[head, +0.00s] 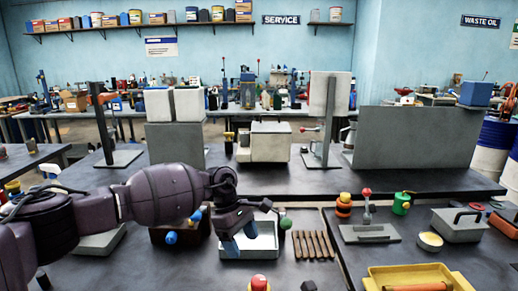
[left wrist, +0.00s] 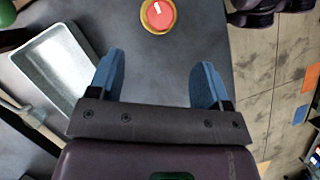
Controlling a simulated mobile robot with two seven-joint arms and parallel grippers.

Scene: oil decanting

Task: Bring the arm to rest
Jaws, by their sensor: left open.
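My left arm reaches in from the left in the head view. Its gripper (head: 240,243) has blue fingers and hangs over the left part of a shallow white tray (head: 265,248), covering some of it. In the left wrist view the gripper (left wrist: 161,65) has its fingers wide apart with nothing between them. The white tray (left wrist: 52,85) lies to the left of the fingers there. My right gripper does not show in either view.
A red button on a yellow base (head: 259,284) stands at the near edge, beyond the fingertips in the wrist view (left wrist: 158,14). Wooden-looking sticks (head: 313,245) lie right of the tray. A yellow tray (head: 417,278) and a grey box (head: 459,225) stand on the right.

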